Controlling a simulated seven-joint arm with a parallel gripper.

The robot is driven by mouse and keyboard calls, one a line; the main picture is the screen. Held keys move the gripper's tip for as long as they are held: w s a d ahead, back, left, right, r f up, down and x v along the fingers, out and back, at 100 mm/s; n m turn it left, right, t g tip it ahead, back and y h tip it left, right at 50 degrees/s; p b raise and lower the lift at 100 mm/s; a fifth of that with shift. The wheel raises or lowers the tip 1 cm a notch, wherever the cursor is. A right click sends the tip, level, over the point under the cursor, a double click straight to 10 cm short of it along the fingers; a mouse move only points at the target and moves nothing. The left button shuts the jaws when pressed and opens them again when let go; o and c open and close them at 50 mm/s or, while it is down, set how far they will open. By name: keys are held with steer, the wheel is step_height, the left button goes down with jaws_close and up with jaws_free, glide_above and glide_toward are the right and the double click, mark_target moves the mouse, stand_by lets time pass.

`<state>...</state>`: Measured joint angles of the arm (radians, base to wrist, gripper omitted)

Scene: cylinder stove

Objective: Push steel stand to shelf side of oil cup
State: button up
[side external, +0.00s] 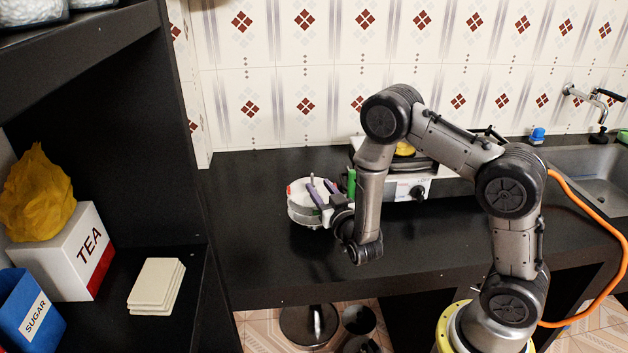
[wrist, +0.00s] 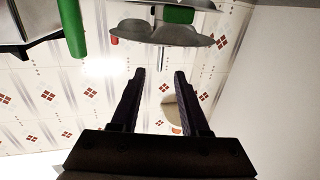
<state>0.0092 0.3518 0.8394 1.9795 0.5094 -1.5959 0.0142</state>
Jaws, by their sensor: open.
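A round, shiny steel stand (side external: 300,204) is on the dark counter, left of the stove, partly hidden by my gripper. In the wrist view a grey, lobed metal piece (wrist: 150,33), which looks like the stand, hangs across the top with a green part and a small red part. My gripper (side external: 320,182) is open, its two dark fingers over or beside the stand in the side view. Contact cannot be told. A green upright cylinder (side external: 351,183) is right of the gripper, possibly the oil cup; it also seems to show in the wrist view (wrist: 72,28).
A white-fronted stove (side external: 408,190) with a yellow item on top is right of the stand. A dark shelf unit (side external: 160,257) with a tea box (side external: 75,255) stands at the left. The counter (side external: 245,190) between shelf and stand is clear. A sink (side external: 585,172) is at the right.

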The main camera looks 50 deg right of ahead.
steer(key=v, duration=0.8)
steer(key=shift+d, duration=0.1)
steer(key=w+r+m+t+h, duration=0.1)
steer(key=w+r+m+t, duration=0.15)
steer(key=r, duration=1.45)
steer(key=s+a+r+n+y, duration=0.2)
steer(key=a+r+y, duration=0.2)
steer(key=r+y, duration=0.45)
steer(key=s+a+f+n+g, duration=0.1)
steer(key=s+f+n+g, duration=0.2)
steer(key=s, duration=0.8)
steer(key=s+a+f+n+g+y, duration=0.1)
steer(key=s+a+f+n+g, duration=0.1)
steer(key=s+f+g, duration=0.5)
steer(key=s+n+g, duration=0.1)
steer(key=s+g, duration=0.1)
steer(key=s, duration=0.3)
steer(key=shift+a+f, duration=0.2)
steer(key=shift+f, duration=0.15)
steer(key=shift+n+g+y, duration=0.25)
